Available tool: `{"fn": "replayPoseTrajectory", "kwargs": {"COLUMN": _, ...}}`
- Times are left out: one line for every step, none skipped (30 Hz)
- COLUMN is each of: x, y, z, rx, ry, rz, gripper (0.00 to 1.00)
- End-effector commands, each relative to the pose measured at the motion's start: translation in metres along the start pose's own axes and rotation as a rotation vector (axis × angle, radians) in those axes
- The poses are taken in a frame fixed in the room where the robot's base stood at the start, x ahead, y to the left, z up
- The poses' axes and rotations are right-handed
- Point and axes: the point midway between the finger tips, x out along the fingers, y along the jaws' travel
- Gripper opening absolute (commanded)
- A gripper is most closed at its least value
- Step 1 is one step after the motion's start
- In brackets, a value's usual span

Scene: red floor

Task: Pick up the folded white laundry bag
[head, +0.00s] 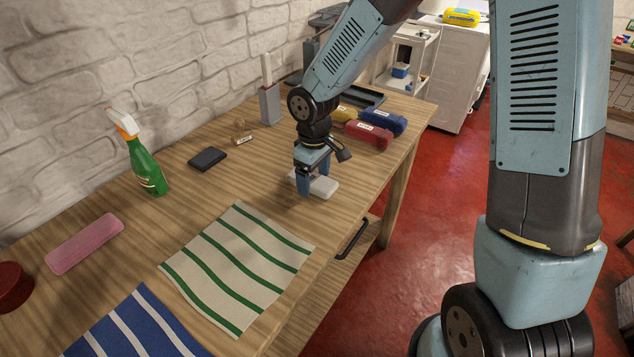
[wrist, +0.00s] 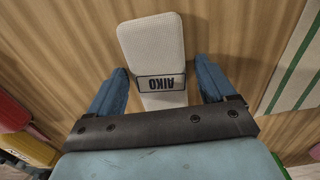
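The folded white laundry bag (head: 324,187) lies flat on the wooden table near its front edge. In the wrist view the bag (wrist: 152,42) is a pale, textured, rounded block with a dark-framed label (wrist: 161,83) reading AIKO, upside down. My gripper (head: 312,180) points down over the bag and hides part of it in the head view. In the wrist view my gripper (wrist: 162,75) has its two blue fingers wide apart, one on each side of the bag's labelled end, with gaps between. Nothing is held.
Labelled red (head: 369,134), blue (head: 384,121) and yellow (head: 343,113) bundles lie behind my gripper. A green-striped cloth (head: 238,262) lies in front. A black wallet-like item (head: 207,158), spray bottle (head: 146,165) and grey holder (head: 269,104) stand or lie toward the wall.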

Motion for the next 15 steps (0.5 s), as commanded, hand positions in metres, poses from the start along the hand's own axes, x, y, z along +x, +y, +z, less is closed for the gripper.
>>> {"fn": "replayPoseTrajectory", "kwargs": {"x": -0.0001, "y": 0.0001, "z": 0.0001, "rx": 0.000, "ry": 0.000, "rz": 0.000, "gripper": 0.78}}
{"fn": "replayPoseTrajectory", "kwargs": {"x": -0.0001, "y": 0.0001, "z": 0.0001, "rx": 0.000, "ry": 0.000, "rz": 0.000, "gripper": 0.75}}
{"fn": "replayPoseTrajectory", "kwargs": {"x": -0.0001, "y": 0.0001, "z": 0.0001, "rx": 0.000, "ry": 0.000, "rz": 0.000, "gripper": 0.72}}
{"fn": "replayPoseTrajectory", "kwargs": {"x": -0.0001, "y": 0.0001, "z": 0.0001, "rx": 0.000, "ry": 0.000, "rz": 0.000, "gripper": 0.69}}
{"fn": "replayPoseTrajectory", "kwargs": {"x": -0.0001, "y": 0.0002, "z": 0.0001, "rx": 0.000, "ry": 0.000, "rz": 0.000, "gripper": 0.66}}
{"fn": "replayPoseTrajectory", "kwargs": {"x": -0.0001, "y": 0.0002, "z": 0.0001, "rx": 0.000, "ry": 0.000, "rz": 0.000, "gripper": 0.62}}
{"fn": "replayPoseTrajectory", "kwargs": {"x": -0.0001, "y": 0.0002, "z": 0.0002, "rx": 0.001, "ry": 0.000, "rz": 0.000, "gripper": 0.59}}
{"fn": "replayPoseTrajectory", "kwargs": {"x": -0.0001, "y": 0.0002, "z": 0.0002, "rx": 0.001, "ry": 0.000, "rz": 0.000, "gripper": 0.56}}
{"fn": "replayPoseTrajectory", "kwargs": {"x": -0.0001, "y": 0.0002, "z": 0.0002, "rx": 0.001, "ry": 0.000, "rz": 0.000, "gripper": 0.52}}
{"fn": "replayPoseTrajectory", "kwargs": {"x": -0.0001, "y": 0.0003, "z": 0.0002, "rx": 0.001, "ry": 0.000, "rz": 0.000, "gripper": 0.50}}
{"fn": "replayPoseTrajectory", "kwargs": {"x": -0.0001, "y": 0.0003, "z": 0.0002, "rx": 0.001, "ry": 0.000, "rz": 0.000, "gripper": 0.47}}
{"fn": "replayPoseTrajectory", "kwargs": {"x": -0.0001, "y": 0.0003, "z": 0.0003, "rx": 0.001, "ry": 0.000, "rz": 0.000, "gripper": 0.43}}
{"fn": "replayPoseTrajectory", "kwargs": {"x": -0.0001, "y": 0.0003, "z": 0.0003, "rx": 0.001, "ry": 0.000, "rz": 0.000, "gripper": 0.40}}
{"fn": "replayPoseTrajectory", "kwargs": {"x": -0.0001, "y": 0.0003, "z": 0.0003, "rx": 0.001, "ry": 0.000, "rz": 0.000, "gripper": 0.37}}
{"fn": "replayPoseTrajectory", "kwargs": {"x": -0.0001, "y": 0.0004, "z": 0.0003, "rx": 0.001, "ry": 0.000, "rz": 0.000, "gripper": 0.33}}
